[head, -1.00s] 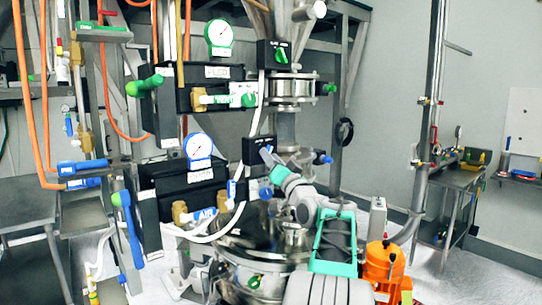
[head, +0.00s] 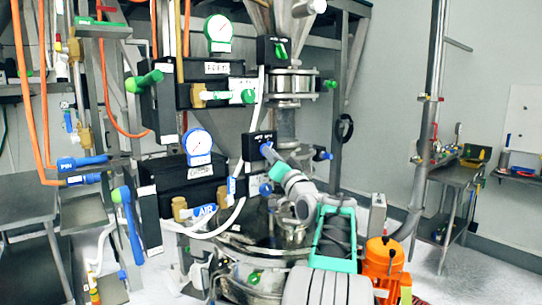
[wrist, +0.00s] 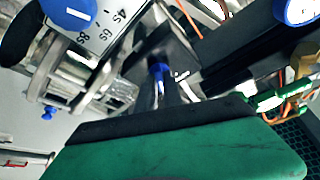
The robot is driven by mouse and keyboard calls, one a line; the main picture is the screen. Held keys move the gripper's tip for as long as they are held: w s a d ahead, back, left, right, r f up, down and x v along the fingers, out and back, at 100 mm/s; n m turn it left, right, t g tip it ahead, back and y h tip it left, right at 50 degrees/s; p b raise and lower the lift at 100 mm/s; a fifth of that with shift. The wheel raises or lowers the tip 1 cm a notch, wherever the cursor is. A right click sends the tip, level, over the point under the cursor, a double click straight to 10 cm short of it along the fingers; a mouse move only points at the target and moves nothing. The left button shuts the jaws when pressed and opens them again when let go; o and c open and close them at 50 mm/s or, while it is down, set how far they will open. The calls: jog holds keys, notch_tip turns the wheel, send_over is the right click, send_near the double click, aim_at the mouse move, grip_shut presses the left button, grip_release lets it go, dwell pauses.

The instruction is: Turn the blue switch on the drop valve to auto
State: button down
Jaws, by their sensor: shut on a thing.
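The blue switch sits on the front of the black control box (head: 259,141), below the upper box with a green switch. In the head view my gripper (head: 267,152) is at this box and mostly covers the switch. In the wrist view the blue switch (wrist: 159,71) shows between the fingertips of my gripper (wrist: 165,90), in front of the dark box (wrist: 160,45). My gripper is shut on the switch. The label around the switch is too small and partly hidden, so I cannot read its setting.
The upper black box (head: 273,50) carries a green switch. Pressure gauges with green (head: 218,33) and blue (head: 199,146) rims stand to the left. A white hose (head: 238,215) curves just left of my gripper. A steel vessel (head: 250,270) lies below.

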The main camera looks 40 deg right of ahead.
jog(key=shift+f+n+b, duration=0.2)
jog(key=shift+n+b, duration=0.1)
jog(key=shift+b, duration=0.35)
jog(key=shift+s+d+r+n+t+y+b, duration=0.1)
jog(key=shift+d+n+t+y+b, duration=0.15)
jog(key=shift+n+y, duration=1.9)
jog(key=shift+w+d+r+n+t+y+b, duration=0.1)
jog(key=shift+n+y+b, duration=0.45)
jog(key=shift+n, duration=2.9)
jog(key=shift+s+d+r+n+t+y+b, duration=0.1)
jog(key=shift+d+n+t+y, duration=0.1)
jog(key=shift+n+y, duration=2)
jog(key=shift+f+n+h, duration=0.1)
jog(key=shift+n+h, duration=0.3)
jog(key=shift+n, duration=0.4)
jog(key=c, duration=1.5)
grip_release()
